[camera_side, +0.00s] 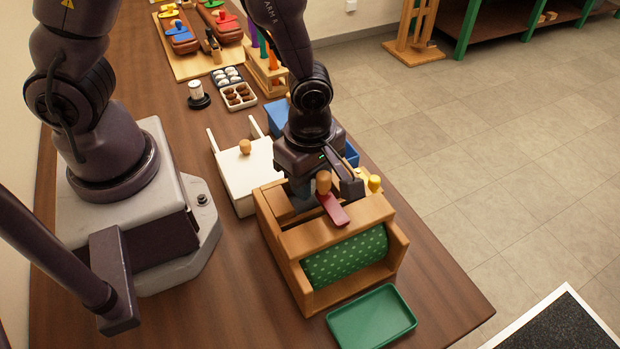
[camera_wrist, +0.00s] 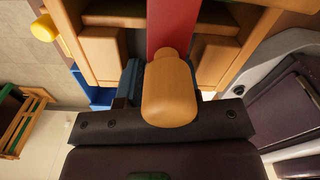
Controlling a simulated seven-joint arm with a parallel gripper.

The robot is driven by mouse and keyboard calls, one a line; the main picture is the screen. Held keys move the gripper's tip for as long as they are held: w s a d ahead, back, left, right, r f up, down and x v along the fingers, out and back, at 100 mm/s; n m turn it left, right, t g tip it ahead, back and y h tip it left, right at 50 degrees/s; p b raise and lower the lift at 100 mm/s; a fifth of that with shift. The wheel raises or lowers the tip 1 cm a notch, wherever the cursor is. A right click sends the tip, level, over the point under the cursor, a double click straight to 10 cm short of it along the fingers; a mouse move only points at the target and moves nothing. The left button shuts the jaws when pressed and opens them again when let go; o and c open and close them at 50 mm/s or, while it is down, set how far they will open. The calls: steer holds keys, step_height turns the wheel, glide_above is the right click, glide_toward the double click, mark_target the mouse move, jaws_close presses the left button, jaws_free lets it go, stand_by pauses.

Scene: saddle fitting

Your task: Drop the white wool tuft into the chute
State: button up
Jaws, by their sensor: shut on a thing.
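My gripper (camera_side: 318,185) is over the top of a wooden box (camera_side: 345,238). Its jaws are shut on a wooden knob (camera_wrist: 170,92) at the end of a red strip (camera_wrist: 172,28). In the side view the red strip (camera_side: 332,209) lies over the top of the box, with the knob (camera_side: 323,182) beside the jaws. A green dotted roller (camera_side: 345,256) sits in the box's open front. Small white lumps, which may be wool tufts, lie in a dark tray (camera_side: 228,76) farther back. I cannot make out a chute opening; my gripper hides part of the box top.
A green tray (camera_side: 371,317) lies in front of the box. A white box with a wooden knob (camera_side: 245,171) stands left of it, and a blue bin (camera_side: 351,153) behind.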

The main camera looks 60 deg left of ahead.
steer(key=shift+f, duration=0.25)
steer(key=shift+f, duration=0.55)
steer(key=o, duration=0.6)
steer(key=shift+r, duration=0.1)
step_height(320, 180, up, 12)
steer(key=shift+s+a+r+m+t, duration=1)
steer(key=shift+a+r+m, duration=0.7)
steer(key=shift+r+m, duration=1.3)
steer(key=shift+s+a+r+m+t, duration=1)
steer(key=shift+a+r+m, duration=0.85)
steer(key=shift+m, duration=2.15)
steer(key=shift+s+a+r+m+t, duration=0.8)
steer(key=shift+s+a+r+m, duration=0.55)
steer(key=shift+r+m, duration=1.75)
